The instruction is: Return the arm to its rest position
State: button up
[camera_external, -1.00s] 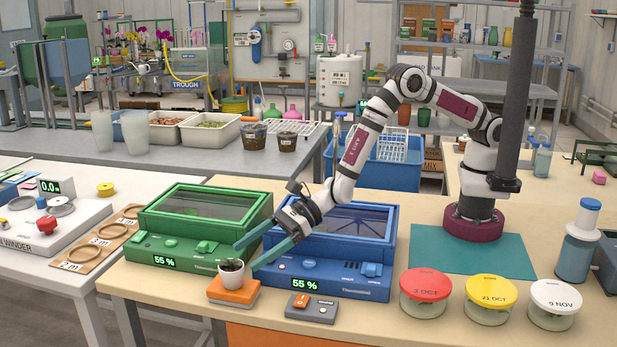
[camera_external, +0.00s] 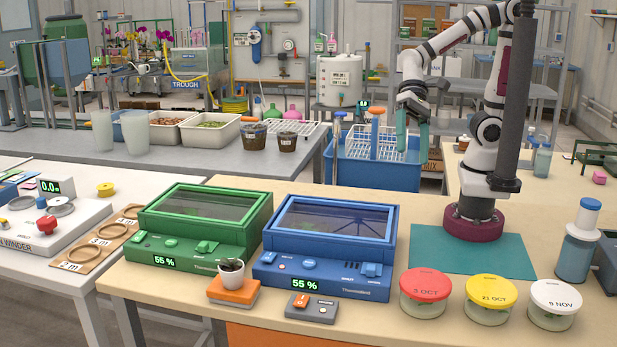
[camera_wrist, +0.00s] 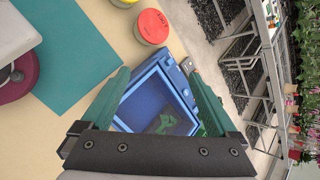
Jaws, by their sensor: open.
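My gripper (camera_external: 412,150) hangs with its green fingers pointing down, spread apart with nothing between them. In the external view it shows in front of the blue tub's right side, high above the bench and left of my arm's base. In the wrist view the two fingers (camera_wrist: 157,78) frame a blue lidded box (camera_wrist: 150,100) below. In the external view that blue propagator (camera_external: 330,255) stands on the bench, lid shut. A small pot (camera_external: 231,274) with dark fill stands upright on an orange block (camera_external: 234,292), apart from my gripper.
A green propagator (camera_external: 205,220) stands left of the blue one. Jars with red (camera_external: 426,284), yellow (camera_external: 491,290) and white lids (camera_external: 556,296) line the front right. A blue tub (camera_external: 365,172) with white racks is behind. The teal mat (camera_external: 460,258) is bare in front of my base.

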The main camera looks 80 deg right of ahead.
jog(key=s+d+f+n+h, duration=0.1)
jog(key=s+d+h, duration=0.2)
jog(key=d, duration=0.4)
jog(key=s+d+f+h, duration=0.2)
jog(key=s+d+h, duration=0.1)
jog(key=d, duration=0.4)
jog(key=shift+s+f+n+t, duration=0.2)
jog(key=shift+n+t, duration=0.1)
jog(key=shift+n, duration=0.1)
